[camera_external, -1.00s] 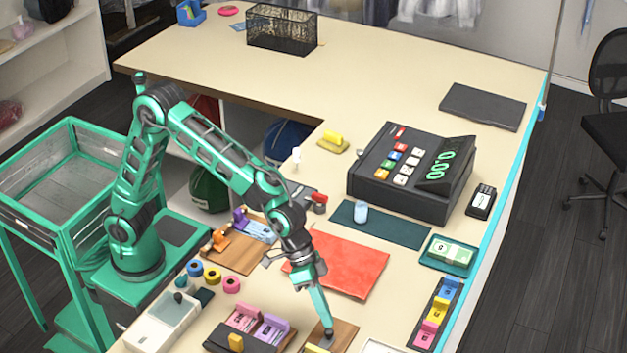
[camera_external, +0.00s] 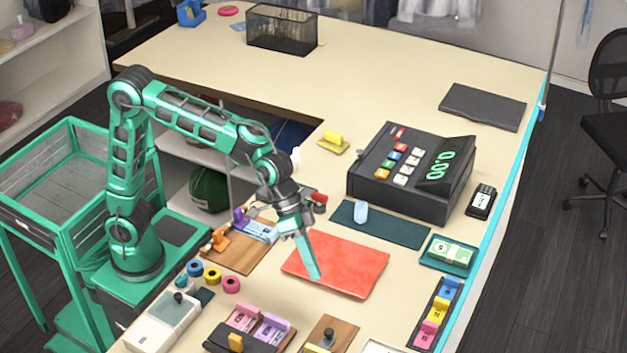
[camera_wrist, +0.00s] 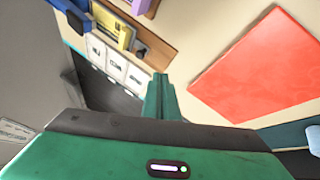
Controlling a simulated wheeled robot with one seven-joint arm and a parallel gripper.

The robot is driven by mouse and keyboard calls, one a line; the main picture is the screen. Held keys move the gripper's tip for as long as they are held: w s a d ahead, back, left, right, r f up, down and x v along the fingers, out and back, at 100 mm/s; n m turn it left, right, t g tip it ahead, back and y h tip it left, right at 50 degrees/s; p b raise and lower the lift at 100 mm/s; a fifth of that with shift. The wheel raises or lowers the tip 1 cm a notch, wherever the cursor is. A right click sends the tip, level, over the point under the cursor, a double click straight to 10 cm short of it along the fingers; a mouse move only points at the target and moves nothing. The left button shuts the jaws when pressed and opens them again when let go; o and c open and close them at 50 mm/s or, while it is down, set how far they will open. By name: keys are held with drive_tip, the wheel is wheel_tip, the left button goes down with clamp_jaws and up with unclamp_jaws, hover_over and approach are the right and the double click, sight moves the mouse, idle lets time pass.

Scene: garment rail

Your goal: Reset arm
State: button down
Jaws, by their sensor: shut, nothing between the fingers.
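My gripper (camera_external: 313,274) is shut and empty. In the external view its green fingers point down in front of the left part of the red mat (camera_external: 352,262), apart from the counter as far as I can tell. In the wrist view the closed fingertips (camera_wrist: 159,82) show at the centre, with the red mat (camera_wrist: 262,68) to their right. My arm is bent, with its elbow high above the base at the left.
A cash register (camera_external: 410,172) stands behind the mat on the counter. A wooden board with a black knob (camera_external: 328,337) and a dark tray of pink and purple items (camera_external: 255,330) lie at the front. A green-rimmed cart (camera_external: 45,235) stands at the left.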

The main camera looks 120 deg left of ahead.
drive_tip(key=shift+s+a+r, duration=0.1)
drive_tip(key=shift+s+r, duration=0.1)
drive_tip(key=shift+r, duration=0.1)
drive_tip(key=s+d+f+m+g, duration=0.1)
drive_tip(key=s+d+m, duration=0.1)
drive_tip(key=s+d, duration=0.4)
drive_tip(key=s+d+m+g, duration=0.1)
drive_tip(key=s+d+m, duration=0.15)
drive_tip(key=s, duration=0.65)
drive_tip(key=s+d+f+m+g, duration=0.1)
drive_tip(key=s+d+m, duration=0.1)
drive_tip(key=s+d, duration=0.4)
drive_tip(key=s+f+m+g+y, duration=0.1)
drive_tip(key=s+f, duration=0.3)
drive_tip(key=s, duration=0.7)
drive_tip(key=s+a+f+m+g+y, duration=0.1)
drive_tip(key=s+f+m+g, duration=0.1)
drive_tip(key=s, duration=1)
wheel_tip(320, 180, down, 2)
drive_tip(key=shift+s+a+f+m+y, duration=0.1)
drive_tip(key=shift+s+a+m+y, duration=0.25)
drive_tip(key=shift+m, duration=0.3)
drive_tip(key=shift+w, duration=0.15)
